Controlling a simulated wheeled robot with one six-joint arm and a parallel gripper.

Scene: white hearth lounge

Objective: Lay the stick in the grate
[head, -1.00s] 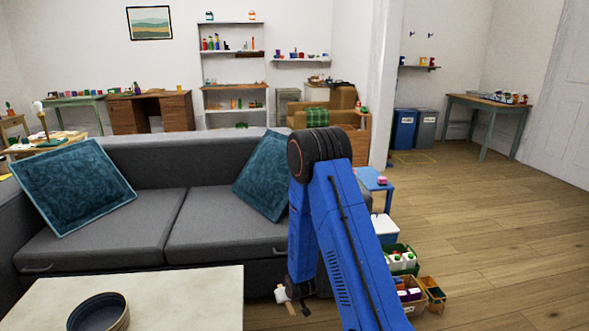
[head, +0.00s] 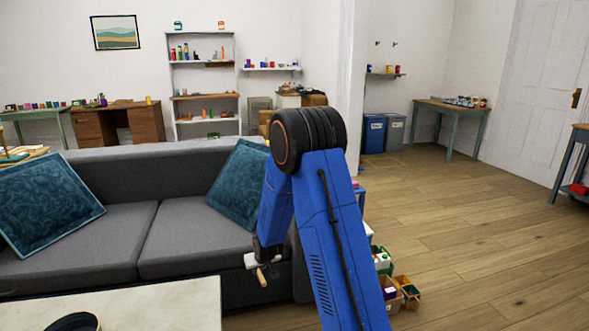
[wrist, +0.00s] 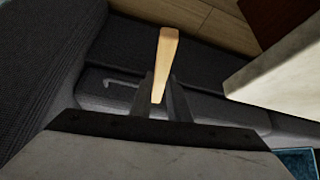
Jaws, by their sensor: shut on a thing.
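My gripper (head: 260,267) hangs low in front of the grey sofa, partly behind my blue arm in the head view. It is shut on the stick (wrist: 167,55), a pale wooden piece that sticks out past the fingertips in the wrist view. The stick also shows small and tilted below the gripper in the head view (head: 262,277). In the wrist view my gripper (wrist: 160,92) has one finger on each side of the stick. I see no grate in any view.
The grey sofa (head: 195,240) is close beside the gripper. A pale table (head: 160,305) bearing a dark round bowl (head: 75,322) stands in front, its edge also in the wrist view (wrist: 275,75). Small crates (head: 405,293) stand right of my arm. Wooden floor (head: 480,240) is open at the right.

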